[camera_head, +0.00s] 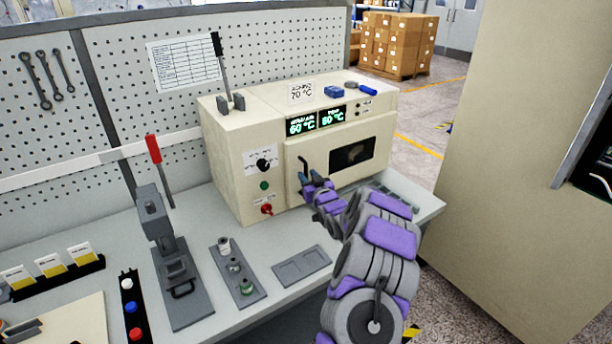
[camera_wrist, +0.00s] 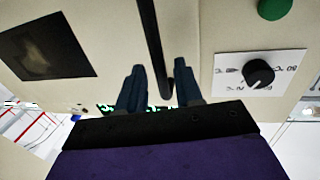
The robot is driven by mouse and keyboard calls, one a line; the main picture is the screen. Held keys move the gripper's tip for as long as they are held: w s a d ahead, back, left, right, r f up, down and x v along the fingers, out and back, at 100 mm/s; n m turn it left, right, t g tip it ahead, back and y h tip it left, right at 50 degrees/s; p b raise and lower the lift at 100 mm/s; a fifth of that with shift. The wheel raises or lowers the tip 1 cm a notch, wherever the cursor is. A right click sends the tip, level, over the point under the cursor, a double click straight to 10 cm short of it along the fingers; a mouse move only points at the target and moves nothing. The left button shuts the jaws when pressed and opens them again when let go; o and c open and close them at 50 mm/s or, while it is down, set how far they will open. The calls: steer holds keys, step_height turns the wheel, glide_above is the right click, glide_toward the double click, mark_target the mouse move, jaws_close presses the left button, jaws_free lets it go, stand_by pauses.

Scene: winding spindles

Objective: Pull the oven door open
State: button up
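The cream oven (camera_head: 235,165) stands on the bench, with its door (camera_head: 320,165) shut flush at the front and a dark window (camera_head: 352,153) in it. The window also shows in the wrist view (camera_wrist: 48,47). A dark upright handle (camera_head: 303,166) is at the door's left side. In the wrist view the handle bar (camera_wrist: 151,40) runs down between my two fingers, and its end lies between the fingertips. My gripper (camera_head: 314,178) is open around the handle (camera_wrist: 160,82), with a visible gap on both sides. The purple wrist hides part of the door's lower edge.
A dial (camera_head: 263,165), green button and red switch sit left of the door. A red-handled press (camera_head: 165,250), a spindle plate (camera_head: 238,270) and a grey tray (camera_head: 302,265) stand on the bench. A large cream cabinet (camera_head: 510,170) stands at right, across a floor gap.

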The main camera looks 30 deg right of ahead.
steer(key=shift+w+d, duration=0.2)
steer(key=shift+w, duration=0.95)
steer(key=shift+c, duration=0.2)
jaws_close()
